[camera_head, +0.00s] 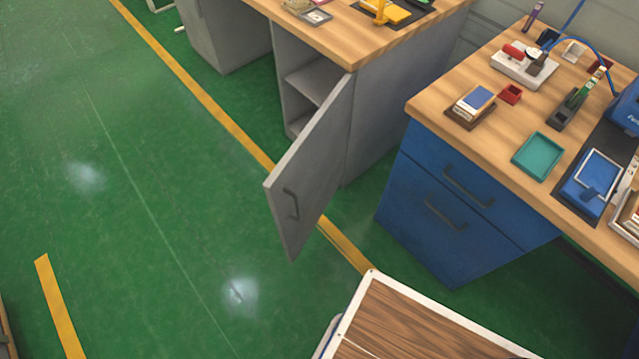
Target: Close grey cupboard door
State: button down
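The grey cupboard door (308,172) stands wide open in the middle of the head camera view. It swings out from the grey cupboard (385,115) under a wooden-topped desk. A dark handle (291,203) is on the door's face near its free edge. Behind the door, the open cupboard shows a grey shelf (312,84), and its lower inside is partly hidden by the door. My gripper is not in view.
A blue drawer unit (450,212) under a second wooden desk (480,130) with small items stands right of the door. A wood-topped, white-edged surface (420,325) is at the bottom right. Green floor (130,190) left of the door is clear, crossed by yellow lines (190,85).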

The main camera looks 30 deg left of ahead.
aim_at(298, 190)
jog(key=k, duration=0.85)
jog(key=u, duration=1.1)
jog(key=i, duration=0.5)
jog(key=u, duration=0.1)
